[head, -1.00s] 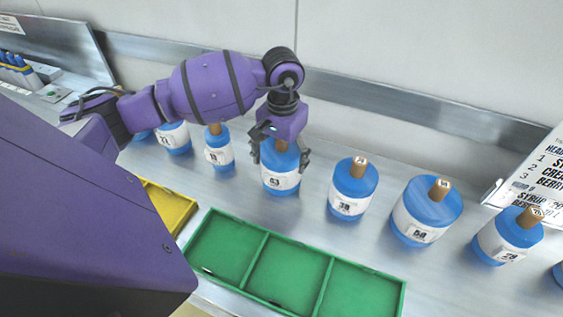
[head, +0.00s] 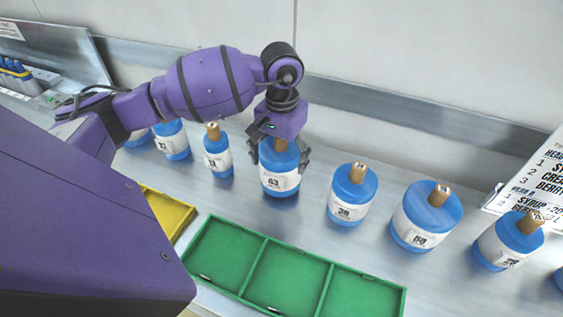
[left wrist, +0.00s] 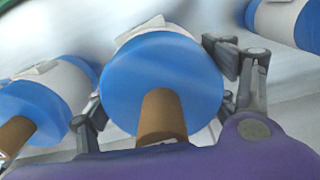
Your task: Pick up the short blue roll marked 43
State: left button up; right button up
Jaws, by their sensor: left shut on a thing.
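The blue roll marked 43 (head: 281,181) stands upright on the metal counter, with a white label band and a brown core on top. My left gripper (head: 279,152) comes down over it from above, a finger on each side, shut on the roll. In the left wrist view the roll's blue end and brown core (left wrist: 163,115) fill the middle, between the fingers of the gripper (left wrist: 165,95). I cannot tell whether its base is off the counter. My right gripper is not in view.
A green tray (head: 267,238) with three empty compartments lies in front, beside a yellow tray (head: 170,212). A printed sheet (head: 540,180) is at the right.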

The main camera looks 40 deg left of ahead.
pick_arm(q)
jog(key=s+r, duration=1.1)
jog(key=s, duration=0.3)
jog(key=shift+d, duration=0.45)
